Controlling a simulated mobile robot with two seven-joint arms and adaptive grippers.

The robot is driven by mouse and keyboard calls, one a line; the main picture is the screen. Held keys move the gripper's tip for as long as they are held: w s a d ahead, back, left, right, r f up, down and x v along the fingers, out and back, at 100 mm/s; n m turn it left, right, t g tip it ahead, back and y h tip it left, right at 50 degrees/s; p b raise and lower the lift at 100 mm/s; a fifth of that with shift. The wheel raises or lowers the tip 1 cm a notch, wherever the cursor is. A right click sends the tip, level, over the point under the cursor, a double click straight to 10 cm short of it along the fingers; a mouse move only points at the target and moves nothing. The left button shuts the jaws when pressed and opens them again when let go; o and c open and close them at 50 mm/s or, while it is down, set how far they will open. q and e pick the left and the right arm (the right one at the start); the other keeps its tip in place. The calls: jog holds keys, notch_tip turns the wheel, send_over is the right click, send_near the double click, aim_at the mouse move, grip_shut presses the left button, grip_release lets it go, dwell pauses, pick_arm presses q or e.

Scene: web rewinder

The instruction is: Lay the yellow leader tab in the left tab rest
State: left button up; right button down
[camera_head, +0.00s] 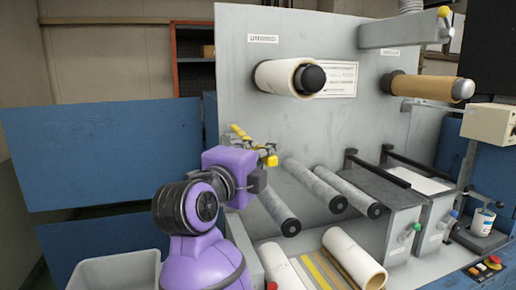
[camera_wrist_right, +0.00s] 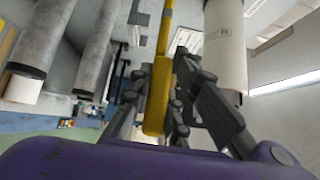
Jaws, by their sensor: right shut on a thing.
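The yellow leader tab (camera_wrist_right: 156,100) is a long narrow bar between the fingers of my right gripper (camera_wrist_right: 168,85) in the wrist view. Its far end runs up past the top edge. In the head view my right gripper (camera_head: 262,150) is in front of the grey machine panel, left of the rollers, and yellow parts of the tab (camera_head: 271,160) show around it. The gripper's fingers partly hide the tab. I cannot tell for certain which part is the left tab rest. My left gripper is not in view.
A white roll (camera_head: 277,76) and a brown roll (camera_head: 425,87) stick out from the panel. Several grey rollers (camera_head: 318,186) stand below. Two platforms with black bars (camera_head: 380,167) are at the right. White rolls (camera_head: 354,257) lie at the bottom. A grey bin (camera_head: 118,268) stands bottom left.

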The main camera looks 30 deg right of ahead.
notch_tip(320, 180, down, 2)
jog(key=shift+w+b, duration=0.1)
jog(key=shift+b, duration=0.2)
jog(key=shift+r, duration=0.1)
jog(key=c, duration=1.6)
grip_release()
jog(key=v, duration=1.2)
jog(key=a+f+n+t+y, duration=0.3)
jog(key=f+n+y, duration=0.2)
jog(key=f+n, duration=0.5)
jog(key=w+a+f+n+t+y, duration=0.15)
jog(key=f+n+t+y, duration=0.35)
jog(key=f+n, duration=0.55)
jog(key=a+f+n+t+y, duration=0.2)
jog(key=a+f+n+y, duration=0.35)
jog(key=f, duration=0.75)
jog(key=s+d+f+n+g, duration=0.1)
jog(key=s+d+f+g, duration=0.1)
jog(key=s+f, duration=0.6)
jog(key=s+d+f+n+g, duration=0.1)
jog(key=s+d+f+g, duration=0.2)
jog(key=f, duration=0.9)
jog(key=s+d+f+n+g, duration=0.2)
jog(key=s+f+g, duration=0.4)
jog(key=s+f, duration=0.4)
jog(key=shift+s+d, duration=0.25)
jog(key=shift+s, duration=0.45)
jog(key=shift+s+d, duration=0.25)
jog(key=shift+s, duration=0.4)
